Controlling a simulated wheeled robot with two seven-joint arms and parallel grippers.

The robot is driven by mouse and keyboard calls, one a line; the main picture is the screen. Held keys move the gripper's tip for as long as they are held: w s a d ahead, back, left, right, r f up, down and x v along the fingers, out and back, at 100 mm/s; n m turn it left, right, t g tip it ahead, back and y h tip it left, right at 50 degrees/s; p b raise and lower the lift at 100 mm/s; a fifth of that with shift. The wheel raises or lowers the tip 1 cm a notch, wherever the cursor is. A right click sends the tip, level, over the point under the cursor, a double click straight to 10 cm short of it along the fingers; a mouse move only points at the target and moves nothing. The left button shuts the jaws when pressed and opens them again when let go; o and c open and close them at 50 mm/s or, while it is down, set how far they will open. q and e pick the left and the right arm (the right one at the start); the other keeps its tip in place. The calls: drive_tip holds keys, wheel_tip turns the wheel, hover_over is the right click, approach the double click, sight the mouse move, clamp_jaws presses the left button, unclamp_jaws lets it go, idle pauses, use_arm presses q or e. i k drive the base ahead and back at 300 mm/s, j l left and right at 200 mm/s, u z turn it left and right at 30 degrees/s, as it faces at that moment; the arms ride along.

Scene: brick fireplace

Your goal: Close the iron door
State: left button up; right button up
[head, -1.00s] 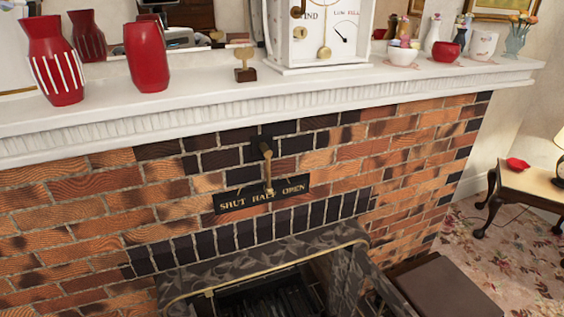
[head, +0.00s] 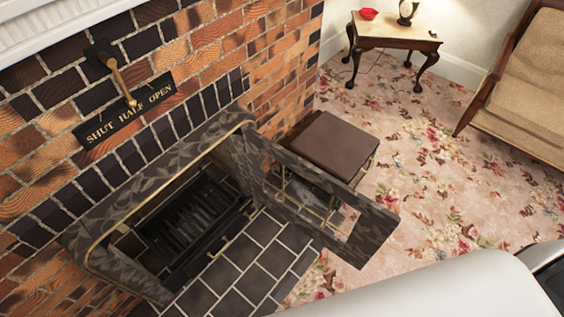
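The iron door (head: 300,205) stands swung open to the right of the fireplace opening in the head view. It is dark and patterned, with a brass-edged window in it. It is hinged at the right side of the patterned frame (head: 160,168). Inside the opening is a dark grate (head: 190,222). A white part of my own body fills the bottom right corner. Neither of my grippers is in view.
A brown-topped box (head: 330,146) stands on the floor behind the door. Dark hearth tiles (head: 235,270) lie below the opening. A small table (head: 395,32) and an armchair (head: 530,75) stand farther back. The floral carpet (head: 450,190) between is clear.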

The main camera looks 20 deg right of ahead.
sight(368, 231)
drive_tip(key=l+u, duration=0.2)
drive_tip(key=u, duration=0.25)
drive_tip(key=l+u, duration=0.2)
drive_tip(key=u, duration=0.2)
drive_tip(key=k+l+u, duration=0.15)
drive_tip(key=l, duration=0.35)
drive_tip(key=k+l+u, duration=0.15)
drive_tip(key=l, duration=0.3)
drive_tip(key=k+l+u, duration=0.15)
drive_tip(key=l, duration=0.25)
drive_tip(key=k+l+u, duration=0.15)
drive_tip(key=k+l, duration=0.2)
drive_tip(key=k+l+u, duration=0.2)
drive_tip(key=l, duration=0.25)
drive_tip(key=k+l, duration=0.7)
drive_tip(key=l, duration=0.2)
